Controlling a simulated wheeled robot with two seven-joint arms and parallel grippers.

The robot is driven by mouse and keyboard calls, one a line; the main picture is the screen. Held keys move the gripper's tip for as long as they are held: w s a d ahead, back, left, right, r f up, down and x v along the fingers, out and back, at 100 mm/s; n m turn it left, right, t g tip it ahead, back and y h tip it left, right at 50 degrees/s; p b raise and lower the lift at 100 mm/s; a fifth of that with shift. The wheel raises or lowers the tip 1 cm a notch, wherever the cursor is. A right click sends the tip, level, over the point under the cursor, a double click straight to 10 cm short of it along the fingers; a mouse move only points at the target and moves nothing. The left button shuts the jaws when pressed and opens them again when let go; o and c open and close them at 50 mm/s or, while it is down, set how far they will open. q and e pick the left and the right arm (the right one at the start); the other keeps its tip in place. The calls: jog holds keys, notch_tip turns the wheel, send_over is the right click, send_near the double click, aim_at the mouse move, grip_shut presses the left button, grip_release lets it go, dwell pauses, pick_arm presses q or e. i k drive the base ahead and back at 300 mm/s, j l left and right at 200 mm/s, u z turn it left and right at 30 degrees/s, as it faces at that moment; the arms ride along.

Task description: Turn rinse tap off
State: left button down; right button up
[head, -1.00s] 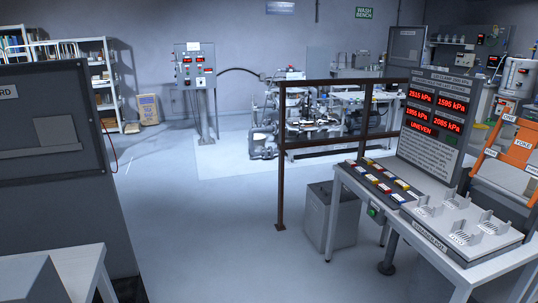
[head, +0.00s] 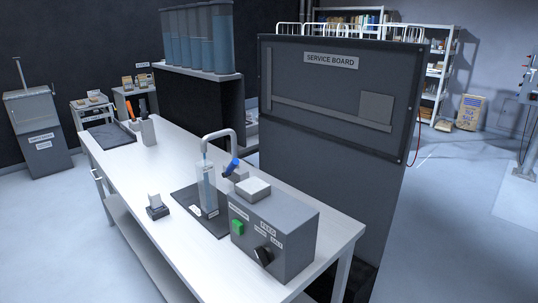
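The tap (head: 235,148) stands on the white bench and shows as a grey curved spout. Its blue lever (head: 231,167) is tilted, on the near side of the tap's upright part. A tall clear cylinder (head: 207,190) stands under the spout on a dark mat (head: 185,198). Neither of my grippers is in view.
A grey control box (head: 275,240) with a green button and a black knob sits at the bench's near end, beside the tap. The service board (head: 335,95) stands behind the bench. The floor left of the white bench (head: 155,160) is clear.

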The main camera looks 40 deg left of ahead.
aim_at(234, 163)
jog(key=i+l+u, duration=0.1)
jog(key=u, duration=0.3)
jog(key=i+l+u, duration=0.15)
jog(key=u, duration=0.25)
jog(key=i+l+u, duration=0.15)
jog(key=u, duration=0.2)
jog(key=l+u, duration=0.25)
jog(key=u, duration=0.15)
jog(key=i+l+u, duration=0.2)
jog(key=l+u, duration=0.2)
jog(key=i+l, duration=0.05)
